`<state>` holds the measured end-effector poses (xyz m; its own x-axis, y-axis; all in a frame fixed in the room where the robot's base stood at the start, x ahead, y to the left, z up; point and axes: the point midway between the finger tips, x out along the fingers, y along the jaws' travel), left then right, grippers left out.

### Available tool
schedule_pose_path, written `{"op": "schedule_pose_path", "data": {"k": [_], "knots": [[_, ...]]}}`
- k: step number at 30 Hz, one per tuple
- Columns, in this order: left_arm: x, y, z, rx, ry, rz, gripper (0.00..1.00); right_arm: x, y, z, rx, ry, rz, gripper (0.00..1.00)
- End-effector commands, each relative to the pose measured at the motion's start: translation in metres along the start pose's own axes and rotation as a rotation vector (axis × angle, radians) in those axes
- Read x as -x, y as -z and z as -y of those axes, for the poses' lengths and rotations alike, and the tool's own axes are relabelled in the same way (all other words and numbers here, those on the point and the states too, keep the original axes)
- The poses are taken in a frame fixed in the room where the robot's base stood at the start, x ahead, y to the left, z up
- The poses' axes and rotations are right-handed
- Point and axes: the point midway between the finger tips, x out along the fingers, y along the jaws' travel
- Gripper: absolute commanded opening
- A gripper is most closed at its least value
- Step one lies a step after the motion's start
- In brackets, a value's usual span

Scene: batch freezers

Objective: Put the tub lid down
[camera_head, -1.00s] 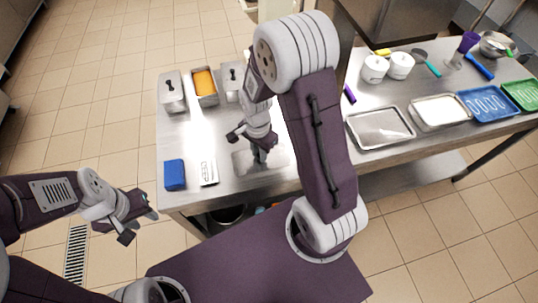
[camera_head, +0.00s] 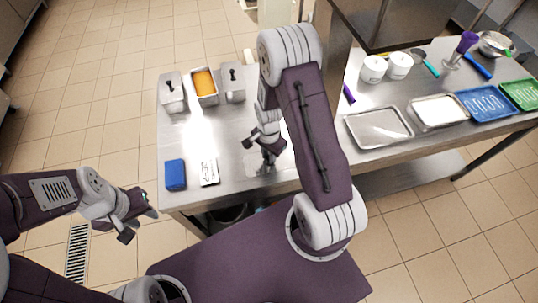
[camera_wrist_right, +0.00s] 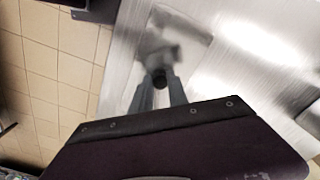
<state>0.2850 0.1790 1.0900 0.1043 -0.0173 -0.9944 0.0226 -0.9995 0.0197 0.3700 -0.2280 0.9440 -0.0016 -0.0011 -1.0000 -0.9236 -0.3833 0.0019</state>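My right gripper (camera_head: 266,158) is low over the front part of the left steel table. In the right wrist view its two fingers (camera_wrist_right: 160,82) are closed on either side of a dark round knob (camera_wrist_right: 160,78). The grey metal tub lid (camera_head: 256,165) shows under that gripper, at or just above the tabletop; the gap is hard to tell. Glare and reflection blur its outline. An open steel tub (camera_head: 206,98) with orange contents (camera_head: 204,82) stands at the back. My left gripper (camera_head: 130,222) is open and empty, left of the table.
Lidded steel tubs (camera_head: 172,95) (camera_head: 234,86) flank the orange one. A blue block (camera_head: 175,174) and a labelled white card (camera_head: 209,172) lie at the front left. Trays (camera_head: 379,127), white cups (camera_head: 373,70) and utensils are on the right. The tabletop between tubs and card is clear.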

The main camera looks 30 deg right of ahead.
Motion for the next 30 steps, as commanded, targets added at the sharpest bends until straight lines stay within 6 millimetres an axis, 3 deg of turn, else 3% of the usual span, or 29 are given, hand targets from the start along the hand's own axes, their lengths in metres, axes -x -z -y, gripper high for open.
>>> {"op": "schedule_pose_path", "data": {"k": [1,2,3,14,17,25,30], "knots": [[0.000,0.000,0.000,0.000,0.000,0.000,0.36,0.000,0.000,0.000,0.000,0.000,0.000,0.31],[0.000,0.000,0.000,0.000,0.000,0.000,0.36,0.000,0.000,0.000,0.000,0.000,0.000,0.39],[0.000,0.000,0.000,0.000,0.000,0.000,0.36,0.000,0.000,0.000,0.000,0.000,0.000,0.42],[0.003,0.000,0.000,0.000,0.000,0.000,0.36,0.007,0.000,0.001,0.000,0.002,-0.001,0.42],[-0.001,0.000,0.000,0.000,0.000,0.000,0.36,0.022,0.001,0.002,0.000,0.005,-0.003,0.42],[-0.005,-0.001,0.000,0.000,0.000,0.000,0.36,0.091,0.001,0.002,0.000,0.006,-0.004,0.42],[-0.006,-0.001,0.000,0.000,0.000,0.000,0.36,0.116,0.000,0.001,0.000,0.003,-0.002,0.42]]}}
